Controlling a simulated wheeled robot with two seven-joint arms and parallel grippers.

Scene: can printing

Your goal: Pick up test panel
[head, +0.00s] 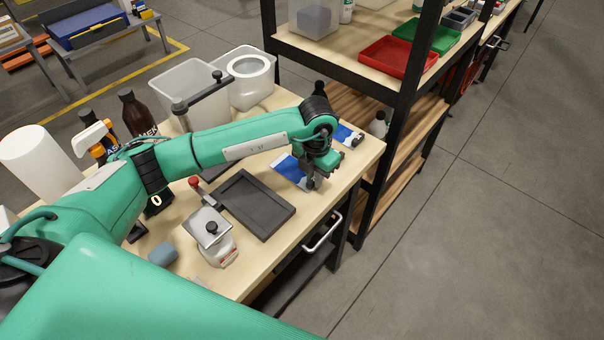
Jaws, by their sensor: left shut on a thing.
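A flat blue-and-white test panel (286,168) shows at the right part of the workbench (262,270), partly hidden by my left gripper. My left gripper (312,184) points down at the panel's right edge and is shut on it. I cannot tell whether the panel is clear of the bench top. A second blue-and-white panel (343,133) lies just behind the gripper, near the bench's far right corner. My right gripper is not in view.
A dark rectangular tray (283,216) lies left of and in front of the gripper. A metal container with a black knob (211,227), bottles (137,114) and white tubs (250,80) crowd the bench. A shelf unit with a red tray (398,61) stands close behind at right.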

